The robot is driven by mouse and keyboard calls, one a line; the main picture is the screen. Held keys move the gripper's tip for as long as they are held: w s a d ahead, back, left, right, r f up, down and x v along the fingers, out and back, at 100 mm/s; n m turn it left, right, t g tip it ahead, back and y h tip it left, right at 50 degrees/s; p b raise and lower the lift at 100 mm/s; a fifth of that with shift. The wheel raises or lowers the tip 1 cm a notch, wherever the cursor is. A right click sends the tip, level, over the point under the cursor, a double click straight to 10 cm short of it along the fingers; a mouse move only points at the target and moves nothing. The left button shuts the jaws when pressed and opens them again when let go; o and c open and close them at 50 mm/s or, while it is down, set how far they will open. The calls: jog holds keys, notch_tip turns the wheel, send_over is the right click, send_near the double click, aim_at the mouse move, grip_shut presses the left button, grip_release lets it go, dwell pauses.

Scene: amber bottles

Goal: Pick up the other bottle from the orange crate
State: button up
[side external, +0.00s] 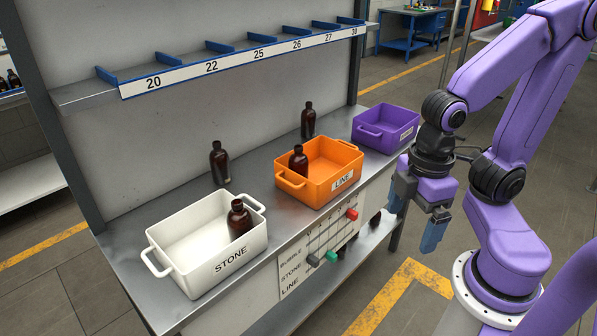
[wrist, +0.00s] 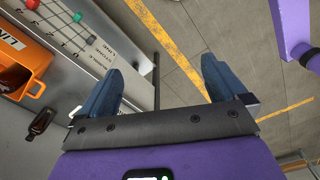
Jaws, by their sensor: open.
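The orange crate (side external: 318,190), labelled LINE, stands mid-bench. One dark amber bottle (side external: 298,161) stands upright inside it at the left. Another amber bottle (side external: 308,121) stands on the bench behind the crate. My gripper (side external: 414,230) is open and empty, pointing down, to the right of the crate and out past the bench front. In the wrist view my gripper (wrist: 160,68) has its blue fingers wide apart with only floor and bench edge between them. The orange crate (wrist: 38,62) is cut off at the left there, with a dark bottle partly visible inside.
A white STONE crate (side external: 205,275) holds an amber bottle (side external: 238,219). Another bottle (side external: 220,163) stands behind it. A purple crate (side external: 376,143) stands at the bench's far right end. A numbered shelf (side external: 235,62) runs above. A peg board (side external: 318,243) hangs on the bench front.

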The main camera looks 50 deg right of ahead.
jog(key=w+a+r+m, duration=0.2)
jog(key=w+m, duration=0.1)
jog(key=w, duration=0.3)
jog(key=w+a+r+m, duration=0.1)
jog(key=w+a+m, duration=0.2)
jog(key=w, duration=0.4)
jog(key=w+r+m, duration=0.1)
jog(key=w+m, duration=0.4)
jog(key=w, duration=0.4)
jog(key=m, duration=1.7)
send_over(298, 157)
jog(key=w+d, duration=0.1)
notch_tip(298, 157, down, 3)
notch_tip(298, 157, down, 17)
jog(key=shift+s+r, duration=0.1)
jog(key=c, duration=1.3)
